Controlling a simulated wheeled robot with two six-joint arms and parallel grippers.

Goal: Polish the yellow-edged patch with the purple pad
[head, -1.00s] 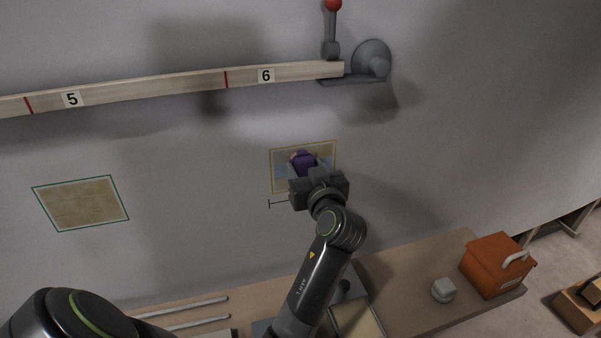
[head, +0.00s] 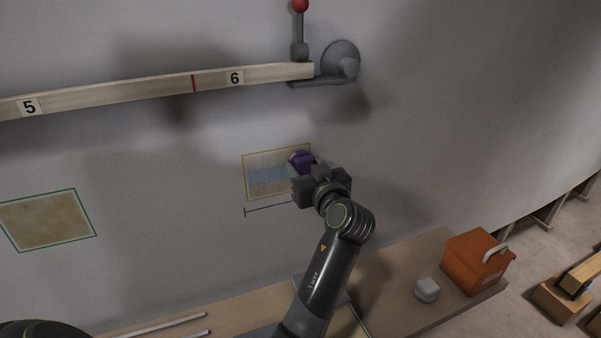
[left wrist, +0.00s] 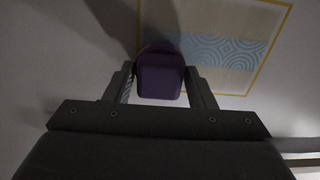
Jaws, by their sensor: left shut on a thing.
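The yellow-edged patch (head: 279,152) is on the grey hull wall, with a blue patterned band across its middle. The patch also shows in the left wrist view (left wrist: 232,82). My left gripper (head: 308,172) is shut on the purple pad (head: 302,157) at the patch's right end. In the left wrist view the pad (left wrist: 160,76) sits between the two fingers (left wrist: 160,88), over the patch's edge. Whether its face touches the wall cannot be told. The gripper hides the patch's lower right corner. My right gripper is not in view.
A wooden batten (head: 135,92) numbered 5 and 6 runs above, ending at a grey clamp (head: 341,62) with a red-knobbed lever. A green-edged patch (head: 46,221) is at left.

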